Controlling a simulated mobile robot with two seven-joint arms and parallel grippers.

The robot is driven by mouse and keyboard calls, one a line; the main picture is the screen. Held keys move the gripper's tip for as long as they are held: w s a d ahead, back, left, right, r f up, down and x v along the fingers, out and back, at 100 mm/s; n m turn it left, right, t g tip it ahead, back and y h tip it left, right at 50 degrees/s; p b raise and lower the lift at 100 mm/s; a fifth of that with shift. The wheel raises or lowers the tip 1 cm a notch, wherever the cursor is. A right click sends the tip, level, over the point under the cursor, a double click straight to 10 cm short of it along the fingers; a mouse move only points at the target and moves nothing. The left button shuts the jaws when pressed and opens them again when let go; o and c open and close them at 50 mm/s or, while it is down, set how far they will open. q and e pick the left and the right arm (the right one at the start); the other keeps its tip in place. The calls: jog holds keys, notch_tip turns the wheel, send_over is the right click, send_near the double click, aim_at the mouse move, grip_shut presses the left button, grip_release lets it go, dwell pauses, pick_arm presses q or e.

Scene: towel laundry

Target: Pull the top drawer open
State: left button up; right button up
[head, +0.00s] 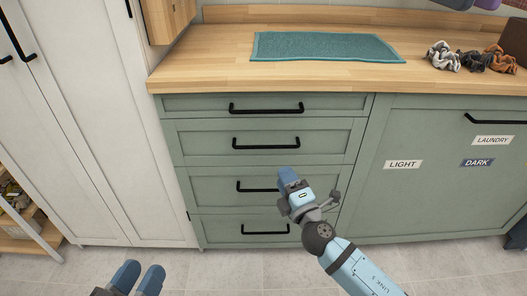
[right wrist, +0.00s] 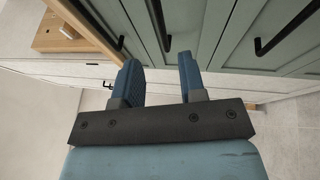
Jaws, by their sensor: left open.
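The top drawer (head: 210,103) is the shallow green front under the worktop and looks flush with the cabinet. Its black bar handle (head: 266,110) is free of both grippers. My right gripper (head: 289,182) is in front of the lower drawers, over the right end of the third handle down and well below the top handle. In the right wrist view the right gripper (right wrist: 162,75) has its two blue fingers apart with nothing between them; black handles lie beyond the fingertips. My left gripper (head: 138,276) is open and empty at the bottom left, low over the floor.
Further drawers with handles (head: 266,143) lie below the top one. A teal towel (head: 325,47) and several scrunchies (head: 473,60) lie on the wooden worktop (head: 215,70). A laundry front (head: 440,190) stands right, a white cupboard (head: 90,110) left. Tiled floor in front is clear.

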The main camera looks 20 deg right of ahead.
aim_at(267, 147)
jog(key=x, duration=1.2)
jog(key=shift+b, duration=0.35)
jog(key=shift+s, duration=0.1)
grip_shut()
